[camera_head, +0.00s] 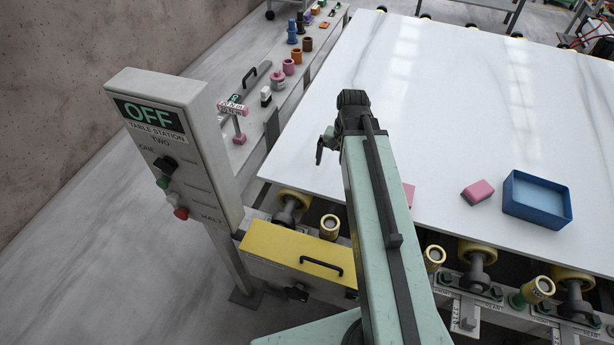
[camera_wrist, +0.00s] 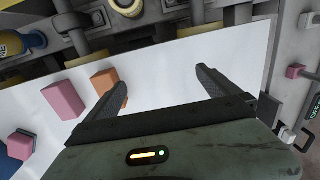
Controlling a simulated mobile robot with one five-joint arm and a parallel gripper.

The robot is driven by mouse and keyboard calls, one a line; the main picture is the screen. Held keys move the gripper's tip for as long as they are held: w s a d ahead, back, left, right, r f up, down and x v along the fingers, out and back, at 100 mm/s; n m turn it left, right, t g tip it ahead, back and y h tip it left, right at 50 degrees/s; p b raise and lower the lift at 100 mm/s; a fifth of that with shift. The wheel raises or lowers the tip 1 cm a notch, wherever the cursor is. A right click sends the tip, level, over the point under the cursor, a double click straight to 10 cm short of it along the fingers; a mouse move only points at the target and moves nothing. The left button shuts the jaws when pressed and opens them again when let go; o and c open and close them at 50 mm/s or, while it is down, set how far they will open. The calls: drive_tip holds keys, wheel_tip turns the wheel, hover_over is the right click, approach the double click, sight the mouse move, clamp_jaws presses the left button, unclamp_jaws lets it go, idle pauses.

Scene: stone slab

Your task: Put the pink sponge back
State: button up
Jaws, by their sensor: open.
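A small pink block (camera_head: 478,192) lies on the white slab (camera_head: 440,100), just left of a blue open-topped box (camera_head: 537,216). A second pink block (camera_head: 408,193) is partly hidden behind my arm. The wrist view shows a larger pink block (camera_wrist: 62,100) and the smaller pink one (camera_wrist: 20,144) by the blue box's edge (camera_wrist: 6,166). I cannot tell for sure which is the sponge. My gripper (camera_wrist: 162,80) is open and empty above the slab, near its left edge in the head view (camera_head: 325,148). Both pink blocks lie to the left of its fingers in the wrist view.
An orange block (camera_wrist: 104,80) lies beside the larger pink block, near my left finger in the wrist view. A grey control post (camera_head: 175,130) reading OFF stands at left. A side rail (camera_head: 285,100) carries several coloured items. Rollers and a yellow drawer (camera_head: 290,247) line the front. The slab's middle is clear.

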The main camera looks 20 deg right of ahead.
drive_tip(key=s+a+n, duration=0.1)
drive_tip(key=a+n, duration=0.6)
drive_tip(key=a, duration=0.5)
drive_tip(key=shift+s+h, duration=0.4)
